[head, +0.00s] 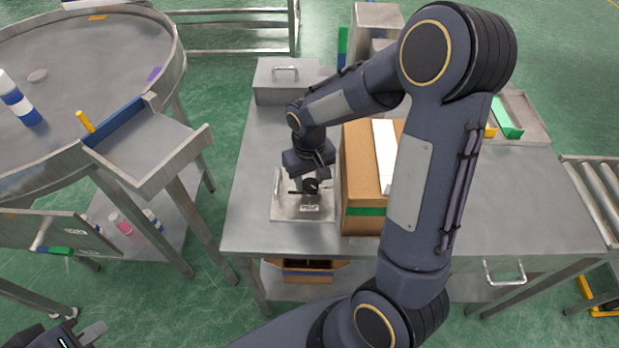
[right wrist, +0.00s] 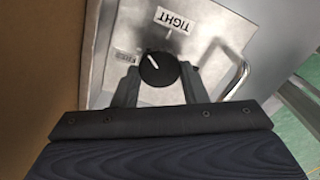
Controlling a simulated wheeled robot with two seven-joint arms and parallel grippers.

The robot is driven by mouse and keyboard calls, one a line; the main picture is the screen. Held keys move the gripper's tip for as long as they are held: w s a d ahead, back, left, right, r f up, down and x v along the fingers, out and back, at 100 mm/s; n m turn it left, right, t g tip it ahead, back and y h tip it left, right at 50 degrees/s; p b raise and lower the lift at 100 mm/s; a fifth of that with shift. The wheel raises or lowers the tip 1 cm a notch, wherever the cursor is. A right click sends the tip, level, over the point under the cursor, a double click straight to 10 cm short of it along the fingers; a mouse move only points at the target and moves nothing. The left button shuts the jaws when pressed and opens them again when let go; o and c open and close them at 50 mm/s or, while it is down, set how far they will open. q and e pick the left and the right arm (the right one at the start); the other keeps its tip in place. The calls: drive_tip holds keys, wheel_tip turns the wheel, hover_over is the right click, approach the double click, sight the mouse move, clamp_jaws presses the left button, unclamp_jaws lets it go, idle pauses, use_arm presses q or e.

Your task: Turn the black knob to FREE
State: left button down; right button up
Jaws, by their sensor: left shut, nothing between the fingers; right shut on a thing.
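The black knob (right wrist: 159,69) sits on a grey metal plate (right wrist: 200,47); in the head view the knob (head: 310,185) is partly covered by my right gripper. In the right wrist view its white pointer line aims up-left, between the TIGHT label (right wrist: 176,20) and the small FREE label (right wrist: 124,57). My right gripper (right wrist: 159,82) is shut on the knob, one finger on each side. My left gripper (head: 88,338) is at the bottom left of the head view, shut and empty, far from the knob.
A cardboard box (head: 362,215) stands right beside the plate and my right gripper. A metal handle (right wrist: 235,78) rises on the plate's other side. A grey lidded box (head: 285,88) is behind on the steel table (head: 262,150). A round table (head: 60,70) stands left.

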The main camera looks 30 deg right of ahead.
sight(308, 184)
drive_tip(key=n, duration=0.3)
drive_tip(key=shift+n, duration=0.3)
drive_tip(key=shift+a+n, duration=0.1)
drive_tip(key=shift+n, duration=1.8)
drive_tip(key=o, duration=1)
wheel_tip(308, 184, up, 8)
drive_tip(key=shift+f, duration=0.1)
